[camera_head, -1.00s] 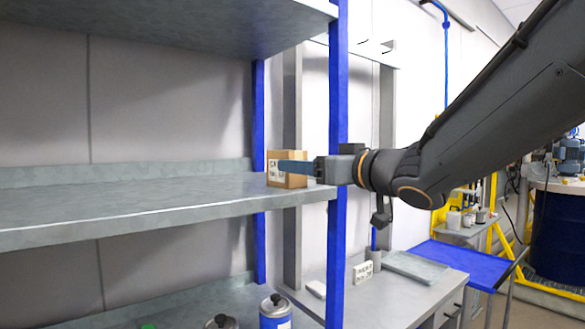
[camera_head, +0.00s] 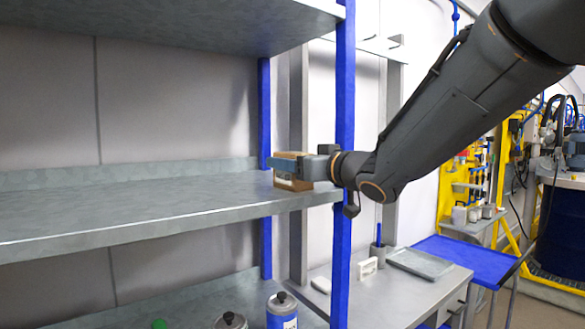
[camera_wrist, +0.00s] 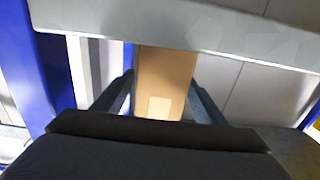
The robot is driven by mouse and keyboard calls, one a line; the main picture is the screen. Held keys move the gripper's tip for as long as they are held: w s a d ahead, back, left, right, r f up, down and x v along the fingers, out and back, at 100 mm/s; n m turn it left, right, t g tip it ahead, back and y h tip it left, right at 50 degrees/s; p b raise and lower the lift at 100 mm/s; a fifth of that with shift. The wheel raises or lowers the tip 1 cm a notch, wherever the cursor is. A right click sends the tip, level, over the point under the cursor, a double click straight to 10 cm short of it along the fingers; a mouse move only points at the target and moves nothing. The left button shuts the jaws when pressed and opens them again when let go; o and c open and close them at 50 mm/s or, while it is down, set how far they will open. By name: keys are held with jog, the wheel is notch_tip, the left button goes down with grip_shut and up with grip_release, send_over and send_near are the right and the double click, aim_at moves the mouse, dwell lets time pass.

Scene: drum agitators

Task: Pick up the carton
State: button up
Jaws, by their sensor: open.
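The carton (camera_head: 291,184) is a small brown box with a white label. It stands on the middle grey shelf (camera_head: 150,205), at its right end near the blue front post. My gripper (camera_head: 290,165) reaches in from the right at the carton, and its near finger covers part of the box. In the wrist view the carton (camera_wrist: 166,82) lies between the two dark fingers of my gripper (camera_wrist: 162,92). The jaws are open, with the left finger very close to the carton and a gap at the right. Contact cannot be told.
The blue post (camera_head: 343,130) stands right beside my wrist. Another shelf hangs above. Cans (camera_head: 281,311) stand on the lower shelf. A bench (camera_head: 405,290) with a tray is at the lower right. The middle shelf left of the carton is bare.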

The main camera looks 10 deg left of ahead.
jog(key=c, duration=1.3)
